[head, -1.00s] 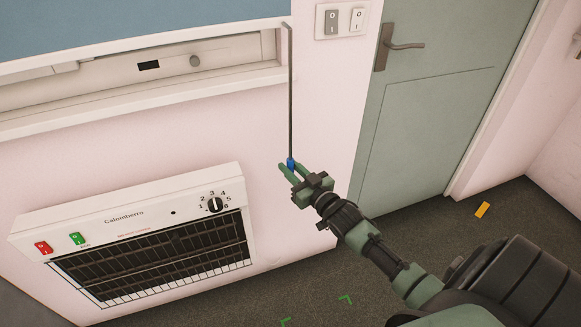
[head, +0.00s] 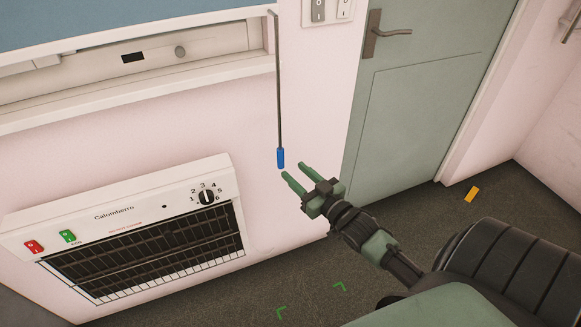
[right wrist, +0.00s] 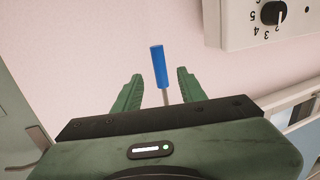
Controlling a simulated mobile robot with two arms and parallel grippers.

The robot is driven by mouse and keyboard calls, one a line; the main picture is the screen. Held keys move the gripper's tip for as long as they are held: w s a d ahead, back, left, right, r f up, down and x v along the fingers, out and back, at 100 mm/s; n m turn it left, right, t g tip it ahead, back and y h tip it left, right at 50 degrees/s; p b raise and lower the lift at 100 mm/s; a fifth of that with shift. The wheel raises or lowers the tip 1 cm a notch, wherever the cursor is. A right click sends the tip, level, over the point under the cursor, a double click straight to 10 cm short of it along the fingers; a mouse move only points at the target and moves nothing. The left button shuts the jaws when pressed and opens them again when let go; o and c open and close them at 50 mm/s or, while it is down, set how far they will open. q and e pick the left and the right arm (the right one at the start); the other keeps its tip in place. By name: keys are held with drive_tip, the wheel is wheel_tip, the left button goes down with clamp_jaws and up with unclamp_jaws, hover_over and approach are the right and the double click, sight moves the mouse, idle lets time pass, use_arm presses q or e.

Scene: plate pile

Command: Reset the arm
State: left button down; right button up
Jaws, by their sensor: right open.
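My right gripper (head: 295,172) is open and empty, its two green fingers apart in front of the pink wall. A thin dark rod (head: 278,90) hangs from the blue blind and ends in a blue handle (head: 280,158). The handle hangs just beyond the fingertips, clear of them in the head view. In the right wrist view the blue handle (right wrist: 158,67) appears between and beyond the open fingers (right wrist: 155,85), not gripped. My left gripper is not in view.
A white wall heater (head: 130,190) with a dial and red and green switches is at left. The blue blind (head: 120,20) covers the window's top above the sill (head: 150,95). A grey-green door (head: 425,110) is at right.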

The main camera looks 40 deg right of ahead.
idle(0.5)
drive_tip(key=s+a+f+g+p, duration=0.1)
drive_tip(key=s+f+g, duration=0.3)
drive_tip(key=f, duration=0.7)
drive_tip(key=s+a+f+g+h, duration=0.1)
drive_tip(key=s+a+f+g, duration=0.1)
drive_tip(key=s+f, duration=0.7)
drive_tip(key=s+a+f+g+p, duration=0.1)
drive_tip(key=s+f+g, duration=0.2)
drive_tip(key=f, duration=1)
drive_tip(key=s+a+f+g, duration=0.2)
drive_tip(key=s+a+f, duration=0.1)
drive_tip(key=s, duration=0.6)
drive_tip(key=s+a+f+n+g+p, duration=0.1)
drive_tip(key=s+a+f+g, duration=0.2)
drive_tip(key=s+f, duration=0.3)
drive_tip(key=s+a+f+n+g, duration=0.1)
drive_tip(key=s+a+f+g, duration=0.2)
drive_tip(key=s, duration=0.9)
drive_tip(key=shift+s+a+f+y, duration=0.3)
drive_tip(key=shift+s+a+f, duration=0.1)
drive_tip(key=shift+f, duration=0.25)
